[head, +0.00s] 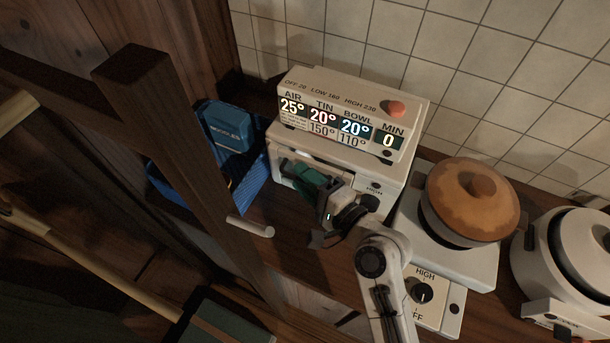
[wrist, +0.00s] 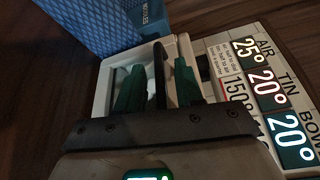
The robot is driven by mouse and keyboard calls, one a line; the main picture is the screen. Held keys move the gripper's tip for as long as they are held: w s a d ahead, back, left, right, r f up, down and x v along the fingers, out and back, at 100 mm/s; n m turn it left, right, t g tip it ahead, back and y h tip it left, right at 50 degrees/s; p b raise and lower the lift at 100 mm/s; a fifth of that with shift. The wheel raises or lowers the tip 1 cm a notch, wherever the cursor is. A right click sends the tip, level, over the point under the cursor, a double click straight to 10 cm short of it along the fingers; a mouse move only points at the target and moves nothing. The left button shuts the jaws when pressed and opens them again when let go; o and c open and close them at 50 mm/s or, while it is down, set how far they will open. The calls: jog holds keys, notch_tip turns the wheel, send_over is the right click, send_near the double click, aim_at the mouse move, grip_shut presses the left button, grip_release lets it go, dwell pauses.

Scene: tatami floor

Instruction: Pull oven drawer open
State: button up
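The oven (head: 335,160) is a small white box with a lit readout panel (head: 340,116) on top, standing on the dark wooden counter. Its drawer front is mostly hidden by my gripper in the head view. In the wrist view the white drawer front (wrist: 104,72) shows a black bar handle (wrist: 159,76). My gripper (wrist: 158,66) has green fingers, one on each side of this bar. In the head view my gripper (head: 310,178) is at the oven's front. I cannot tell whether the drawer is fully shut.
A hotplate (head: 455,262) with a lidded brown pot (head: 472,200) and a white cooker (head: 570,255) stand to the right. A dark wooden post (head: 190,170) rises at the left foreground.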

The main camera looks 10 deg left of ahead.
jog(key=shift+a, duration=0.1)
jog(key=shift+c, duration=0.3)
grip_shut()
dwell(0.4)
